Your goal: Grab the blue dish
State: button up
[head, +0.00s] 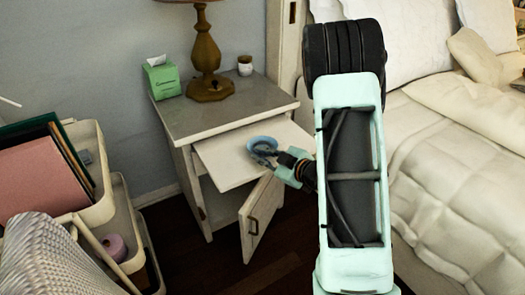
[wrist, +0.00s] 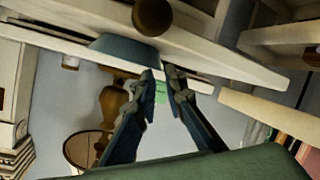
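The blue dish (head: 262,143) sits on the pale pull-out board (head: 222,165) of the nightstand in the head view. In the wrist view, which looks upside down, the dish (wrist: 120,47) shows side-on against the board. My gripper (head: 272,158) reaches in from the right, at the dish's near right side. In the wrist view my gripper (wrist: 160,74) has its two dark fingers apart with a narrow gap. The green tissue box shows through the gap, and nothing is held. The dish lies just beyond the fingertips; I cannot tell whether they touch it.
The nightstand (head: 225,110) carries a lamp (head: 207,60), the green tissue box (head: 162,77) and a small jar (head: 245,65). Its lower door (head: 262,212) hangs open below the board. The bed (head: 455,150) is at right. A cart with bins (head: 90,215) stands at left.

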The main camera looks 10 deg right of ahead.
jog(key=x, duration=0.3)
jog(key=shift+a+f, duration=0.1)
grip_shut()
